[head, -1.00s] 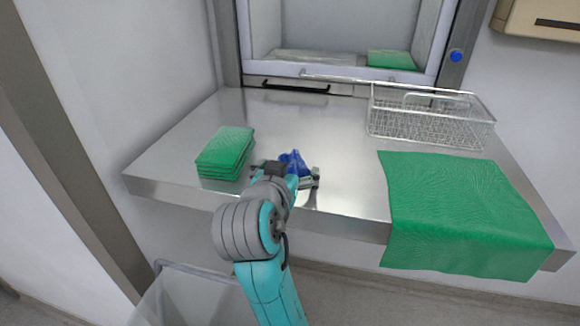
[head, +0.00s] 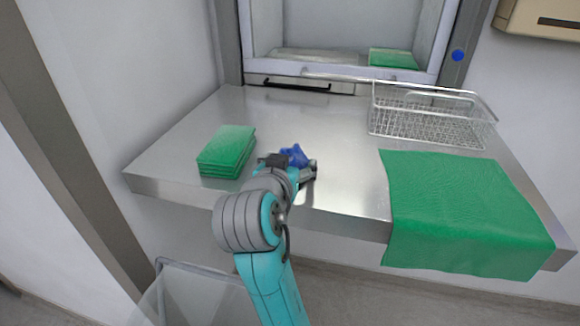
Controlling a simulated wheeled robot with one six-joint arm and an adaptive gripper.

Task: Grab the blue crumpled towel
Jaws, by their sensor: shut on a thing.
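The blue crumpled towel (head: 295,155) is on the steel counter (head: 330,120), near the middle of its front part. My gripper (head: 290,163) is at the near side of the towel and is shut on it. My gripper and wrist hide the towel's lower near part. I cannot tell whether the towel is clear of the counter.
A stack of folded green cloths (head: 227,151) lies close to the left of my gripper. A spread green cloth (head: 455,215) hangs over the front edge at right. A wire basket (head: 430,118) stands at back right. A clear bin (head: 190,295) is below the counter.

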